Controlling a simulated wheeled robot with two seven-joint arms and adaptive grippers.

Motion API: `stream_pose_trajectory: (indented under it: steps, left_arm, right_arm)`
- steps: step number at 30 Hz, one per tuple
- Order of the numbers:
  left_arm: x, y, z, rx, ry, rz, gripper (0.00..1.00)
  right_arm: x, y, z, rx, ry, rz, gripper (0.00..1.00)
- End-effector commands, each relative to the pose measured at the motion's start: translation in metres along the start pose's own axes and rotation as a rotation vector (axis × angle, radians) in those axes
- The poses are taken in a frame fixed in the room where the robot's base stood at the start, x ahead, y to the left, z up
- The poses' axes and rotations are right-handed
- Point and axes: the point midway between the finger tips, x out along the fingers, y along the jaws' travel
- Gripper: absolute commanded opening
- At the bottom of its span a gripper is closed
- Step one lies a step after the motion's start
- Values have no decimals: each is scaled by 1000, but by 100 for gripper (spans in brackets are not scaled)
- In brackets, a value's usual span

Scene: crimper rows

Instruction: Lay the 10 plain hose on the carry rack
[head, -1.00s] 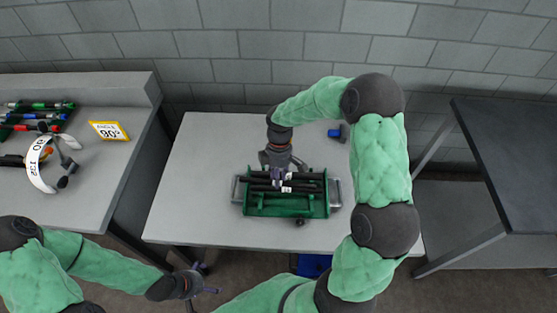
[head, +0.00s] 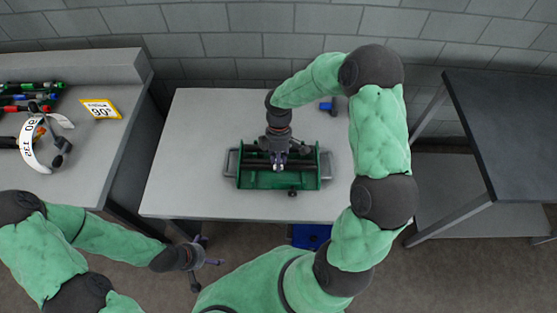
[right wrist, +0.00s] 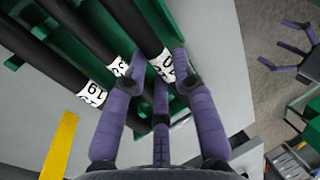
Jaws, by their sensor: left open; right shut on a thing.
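The green carry rack (head: 278,180) stands on the middle table with grey handles at both ends. Dark hoses with white labels lie across it. My right gripper (head: 278,164) is over the rack, pointing down. In the right wrist view it is shut on a black hose (right wrist: 128,22) whose white label is partly hidden; a 0 seems to show. Two more hoses lie beside it, one labelled 19 (right wrist: 62,67) and one with a partly covered label (right wrist: 98,42). I cannot tell whether the held hose touches the rack. My left gripper (head: 207,258) is open and empty, off the table's front edge.
The left bench holds coloured tools (head: 30,97), a white numbered band (head: 30,148) and a yellow 90° sign (head: 101,109). A small blue item (head: 327,106) is at the table's back. A dark table (head: 510,130) stands right. A blue bin (head: 310,236) is below the front edge.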

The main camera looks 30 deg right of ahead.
Motion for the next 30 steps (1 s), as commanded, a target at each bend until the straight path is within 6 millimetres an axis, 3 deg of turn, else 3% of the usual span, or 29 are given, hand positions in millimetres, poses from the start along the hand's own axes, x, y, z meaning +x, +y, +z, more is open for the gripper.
stream_pose_trajectory:
  steps: [18, 30]
  left_arm:
    - [28, -10, -1, 0, -1, 0, 100]
    - [30, -11, -1, 0, 0, 0, 100]
  right_arm:
    - [50, 15, 0, 1, 0, -1, 0]
    - [55, 17, 0, 0, 0, 0, 0]
